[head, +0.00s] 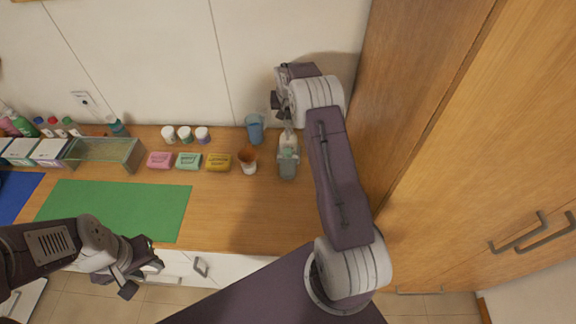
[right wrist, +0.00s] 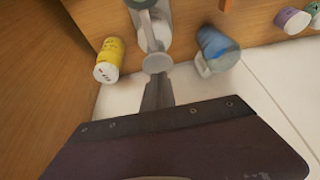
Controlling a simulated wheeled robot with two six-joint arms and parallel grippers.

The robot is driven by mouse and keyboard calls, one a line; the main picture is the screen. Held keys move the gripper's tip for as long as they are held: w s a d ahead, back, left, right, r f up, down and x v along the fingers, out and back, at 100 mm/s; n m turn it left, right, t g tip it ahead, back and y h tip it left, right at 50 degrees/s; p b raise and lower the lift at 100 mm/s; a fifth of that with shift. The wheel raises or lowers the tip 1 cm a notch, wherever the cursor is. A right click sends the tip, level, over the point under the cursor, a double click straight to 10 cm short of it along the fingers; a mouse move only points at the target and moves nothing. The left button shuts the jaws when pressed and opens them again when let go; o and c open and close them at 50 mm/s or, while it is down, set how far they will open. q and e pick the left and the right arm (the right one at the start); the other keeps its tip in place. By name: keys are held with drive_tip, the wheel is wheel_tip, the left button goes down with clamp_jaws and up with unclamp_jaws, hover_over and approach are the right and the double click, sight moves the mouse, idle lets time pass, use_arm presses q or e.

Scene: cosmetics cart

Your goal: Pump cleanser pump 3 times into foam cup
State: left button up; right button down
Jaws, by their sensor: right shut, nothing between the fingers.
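The cleanser pump (head: 289,141) is a pale bottle standing upright on the wooden counter, partly covered by my right gripper in the head view. Its round grey pump head (right wrist: 157,63) shows in the right wrist view. A grey translucent cup (head: 287,169), which looks like the foam cup, stands directly in front of the bottle; its inside is unclear. My right gripper (head: 287,122) is shut and empty, pointing down over the pump. Its fingertips (right wrist: 158,80) appear at or just above the pump head; contact is unclear. My left gripper (head: 143,275) is open and empty near the counter's front edge.
A blue mug (head: 255,129) and a brown cup (head: 248,162) stand left of the pump. A yellow container (right wrist: 108,60) stands on its other side. Soap boxes (head: 188,160) and small jars (head: 185,134) are farther left. A tall wooden cabinet (head: 430,120) bounds the right.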

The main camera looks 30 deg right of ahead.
drive_tip(key=shift+f, duration=0.2)
drive_tip(key=shift+f+b, duration=0.85)
drive_tip(key=shift+f, duration=0.2)
drive_tip(key=shift+r, duration=0.1)
drive_tip(key=shift+r+p, duration=0.9)
drive_tip(key=shift+r, duration=0.3)
drive_tip(key=shift+f, duration=0.2)
